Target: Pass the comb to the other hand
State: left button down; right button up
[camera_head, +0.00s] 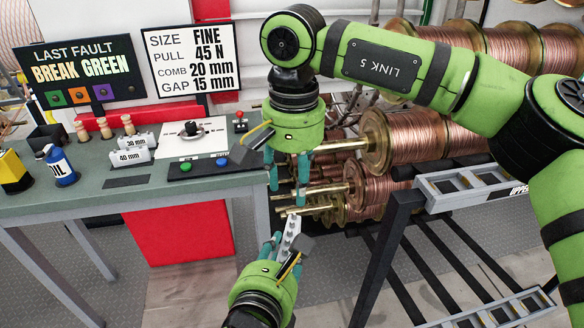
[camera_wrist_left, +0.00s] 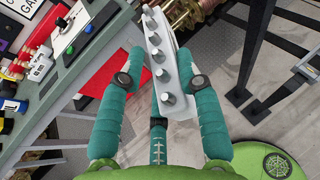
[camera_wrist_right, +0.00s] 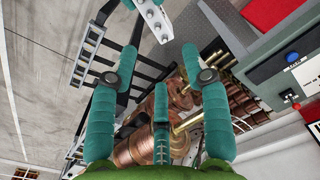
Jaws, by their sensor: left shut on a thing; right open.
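The comb is a light grey bar with a row of round pegs (camera_head: 289,235). It stands tilted upward in my left gripper (camera_head: 284,245), whose teal fingers are closed on its lower part. In the left wrist view the comb (camera_wrist_left: 160,50) runs up between the fingers, its upper end free. My right gripper (camera_head: 288,186) points down just above the comb's upper end, fingers apart and empty. In the right wrist view the comb's end (camera_wrist_right: 153,16) shows at the top, beyond the open fingertips; I cannot tell the exact gap.
Copper spools (camera_head: 385,145) on a carousel stand close behind the grippers, with brass rods pointing this way. A green-grey bench (camera_head: 85,195) at left holds a control box (camera_head: 190,142), two labelled blocks and a bottle (camera_head: 60,165). A dark rack (camera_head: 395,240) stands at right.

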aim_at(291, 220)
pick_arm(q)
jog(key=shift+r, duration=0.15)
pick_arm(e)
notch_tip(291, 220, down, 10)
jog(key=shift+f, duration=0.1)
pick_arm(q)
jog(key=shift+d, duration=0.1)
pick_arm(e)
jog(key=shift+a, duration=0.15)
grip_shut()
pick_arm(q)
jog(key=c, duration=0.8)
grip_release()
pick_arm(e)
jog(key=shift+r, duration=0.2)
